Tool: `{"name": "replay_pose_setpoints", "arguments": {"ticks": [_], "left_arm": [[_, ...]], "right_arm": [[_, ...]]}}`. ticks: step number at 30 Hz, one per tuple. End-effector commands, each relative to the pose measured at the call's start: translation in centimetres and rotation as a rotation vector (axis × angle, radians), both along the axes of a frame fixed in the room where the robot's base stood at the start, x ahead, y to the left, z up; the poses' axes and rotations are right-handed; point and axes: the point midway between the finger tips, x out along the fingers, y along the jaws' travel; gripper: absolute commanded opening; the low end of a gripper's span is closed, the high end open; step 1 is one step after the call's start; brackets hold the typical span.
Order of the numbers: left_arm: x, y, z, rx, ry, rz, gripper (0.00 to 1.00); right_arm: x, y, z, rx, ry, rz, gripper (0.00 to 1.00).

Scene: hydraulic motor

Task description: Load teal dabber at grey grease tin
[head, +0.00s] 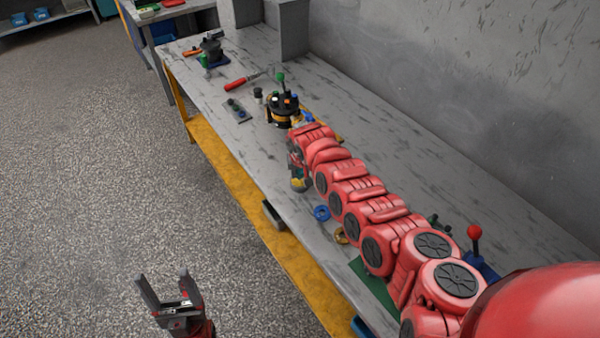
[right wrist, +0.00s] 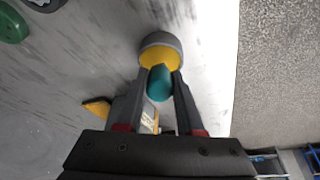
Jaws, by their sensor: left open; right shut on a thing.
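The grey grease tin (right wrist: 146,46) with yellow grease inside is at the top middle of the right wrist view. It also shows in the head view (head: 299,185), partly hidden by my right arm. My right gripper (right wrist: 161,76) is shut on the teal dabber (right wrist: 160,84), whose rounded teal end shows between the fingers. The dabber overlaps the tin's near edge in this view; I cannot tell whether it touches the grease. The rest of the dabber is hidden. My left gripper (head: 170,292) is open and empty, away from the bench above the floor.
The grey bench (head: 400,150) runs along a wall. A black and yellow motor (head: 283,110), a red-handled screwdriver (head: 237,84) and a small grey plate (head: 237,110) lie farther along. A blue ring (head: 321,213) lies near the front edge. A red-knobbed lever (head: 474,233) stands behind my right arm.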

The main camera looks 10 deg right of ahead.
Motion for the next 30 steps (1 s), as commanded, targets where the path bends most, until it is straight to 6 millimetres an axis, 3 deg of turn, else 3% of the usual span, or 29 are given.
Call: {"name": "replay_pose_setpoints", "arguments": {"ticks": [30], "left_arm": [[0.0, 0.0, -0.8, 0.0, 0.0, 0.0, 0.72]], "right_arm": [[0.0, 0.0, -1.0, 0.0, 0.0, 0.0, 0.0]]}}
